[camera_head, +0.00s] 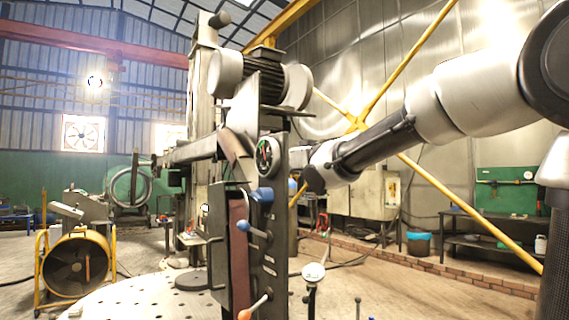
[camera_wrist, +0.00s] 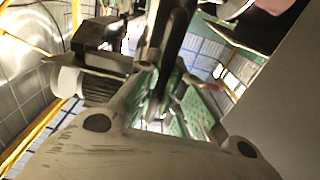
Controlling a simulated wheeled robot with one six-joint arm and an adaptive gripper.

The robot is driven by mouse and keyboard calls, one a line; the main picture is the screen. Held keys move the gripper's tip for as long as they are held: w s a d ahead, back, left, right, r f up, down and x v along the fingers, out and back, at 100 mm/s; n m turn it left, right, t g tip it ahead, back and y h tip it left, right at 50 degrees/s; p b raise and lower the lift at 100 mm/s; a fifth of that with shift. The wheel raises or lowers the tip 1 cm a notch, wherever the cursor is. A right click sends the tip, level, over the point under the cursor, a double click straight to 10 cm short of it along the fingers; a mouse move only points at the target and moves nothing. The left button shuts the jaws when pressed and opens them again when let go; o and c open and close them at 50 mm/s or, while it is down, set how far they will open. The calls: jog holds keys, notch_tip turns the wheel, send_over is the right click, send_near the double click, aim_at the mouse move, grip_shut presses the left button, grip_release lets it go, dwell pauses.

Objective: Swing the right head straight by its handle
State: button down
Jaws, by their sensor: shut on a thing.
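My arm reaches in from the right and ends beside the head's upper part. In the wrist view my gripper (camera_wrist: 163,65) is shut on a dark bar-like part, seemingly the handle; the contact is partly hidden.
A perforated round table (camera_head: 140,297) lies low at the left. A yellow-framed fan (camera_head: 76,262) stands behind it. A tall column (camera_head: 203,90) rises behind the head. Yellow braces (camera_head: 430,182) cross the back.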

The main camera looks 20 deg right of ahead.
jog(key=shift+a, duration=0.15)
jog(key=c, duration=1.5)
grip_release()
jog(key=v, duration=1.2)
jog(key=shift+w, duration=0.1)
